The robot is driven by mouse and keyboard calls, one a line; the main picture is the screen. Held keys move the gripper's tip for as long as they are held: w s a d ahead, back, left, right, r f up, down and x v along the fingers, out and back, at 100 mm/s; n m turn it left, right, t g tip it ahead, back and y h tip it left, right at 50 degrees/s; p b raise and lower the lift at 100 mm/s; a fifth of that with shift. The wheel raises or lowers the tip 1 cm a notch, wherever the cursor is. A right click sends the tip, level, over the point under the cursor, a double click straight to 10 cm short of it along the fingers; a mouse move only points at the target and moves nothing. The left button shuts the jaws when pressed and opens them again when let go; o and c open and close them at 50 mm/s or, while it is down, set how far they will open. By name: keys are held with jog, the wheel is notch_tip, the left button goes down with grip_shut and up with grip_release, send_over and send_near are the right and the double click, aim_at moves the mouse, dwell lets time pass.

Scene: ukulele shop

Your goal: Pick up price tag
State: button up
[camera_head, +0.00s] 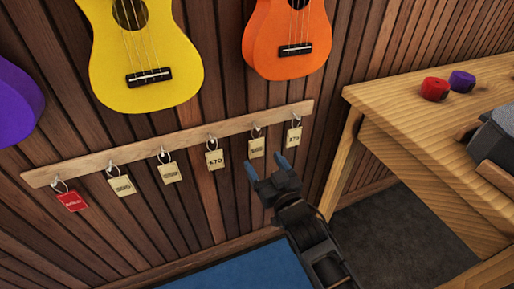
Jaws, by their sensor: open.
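Several price tags hang by rings from hooks on a wooden rail (140,158) on the wall. Most are cream with dark print, among them a price tag (294,137) at the right end, a price tag (256,147) left of it and a price tag (215,159) near the middle. A red tag (73,201) hangs at the far left end. My gripper (266,172) is open and empty, with blue fingertips. In the picture it is just below the two rightmost tags. Its distance from the wall is hard to tell.
A yellow ukulele (112,65), an orange ukulele (268,40) and a partly seen purple one (14,105) hang above the rail. A wooden table (400,100) at the right holds red and purple round items. A blue mat (245,272) lies below.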

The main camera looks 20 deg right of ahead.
aim_at(257, 145)
jog(key=shift+w+d+r, duration=0.1)
jog(key=shift+w+d, duration=0.05)
jog(key=shift+w, duration=0.75)
jog(key=shift+w+d+r, duration=0.1)
jog(key=shift+w+d, duration=0.05)
jog(key=shift+w, duration=1)
jog(key=shift+w+d+r, duration=0.1)
jog(key=shift+w, duration=1)
jog(key=shift+c, duration=0.4)
jog(key=c, duration=1)
